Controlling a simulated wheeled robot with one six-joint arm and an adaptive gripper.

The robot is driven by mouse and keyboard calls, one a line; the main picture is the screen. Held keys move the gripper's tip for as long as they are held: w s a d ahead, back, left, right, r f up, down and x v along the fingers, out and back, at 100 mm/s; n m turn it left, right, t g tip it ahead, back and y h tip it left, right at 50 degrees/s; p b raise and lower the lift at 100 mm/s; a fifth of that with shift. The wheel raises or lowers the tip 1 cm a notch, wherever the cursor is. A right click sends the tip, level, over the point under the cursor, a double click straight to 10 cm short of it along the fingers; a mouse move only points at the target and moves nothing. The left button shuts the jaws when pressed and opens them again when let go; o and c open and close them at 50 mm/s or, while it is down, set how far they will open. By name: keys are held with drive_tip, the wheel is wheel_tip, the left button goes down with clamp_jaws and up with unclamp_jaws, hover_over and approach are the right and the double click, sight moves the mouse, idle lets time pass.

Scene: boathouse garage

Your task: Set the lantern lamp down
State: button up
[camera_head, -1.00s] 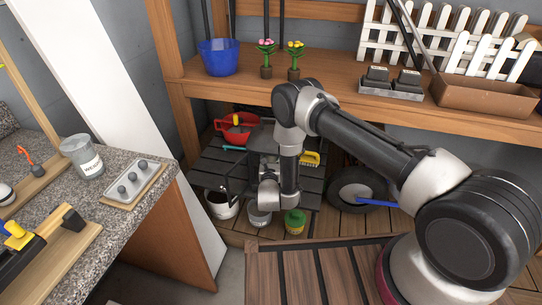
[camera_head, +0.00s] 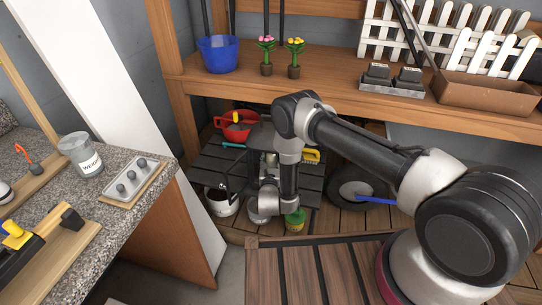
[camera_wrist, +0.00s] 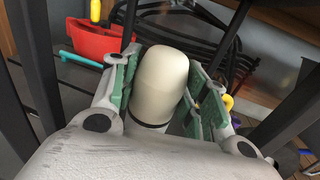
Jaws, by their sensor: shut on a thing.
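The lantern lamp shows in the wrist view as a pale, rounded cream body (camera_wrist: 160,85) between dark upright bars. My gripper (camera_wrist: 163,62) has its green-padded fingers on either side of this body and is shut on it. In the head view, the lantern's dark top and thin frame (camera_head: 262,134) show behind my arm, over the dark slatted lower shelf (camera_head: 212,165). My wrist hides most of the lantern there, and the fingers are not clear. I cannot tell whether its base touches the slats.
A red container (camera_head: 236,125) stands behind on the slats, with a yellow brush (camera_head: 311,156) to the right. A white bucket (camera_head: 221,202) and a green-lidded pot (camera_head: 295,220) stand in front. A wheel (camera_head: 350,187) is at right. The wooden upper shelf (camera_head: 335,88) overhangs this space.

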drive_tip(key=shift+f, duration=0.45)
drive_tip(key=shift+f, duration=0.15)
drive_tip(key=shift+f, duration=0.6)
drive_tip(key=shift+f, duration=0.25)
drive_tip(key=o, duration=1.2)
wheel_tip(320, 180, up, 10)
drive_tip(key=shift+r, duration=0.1)
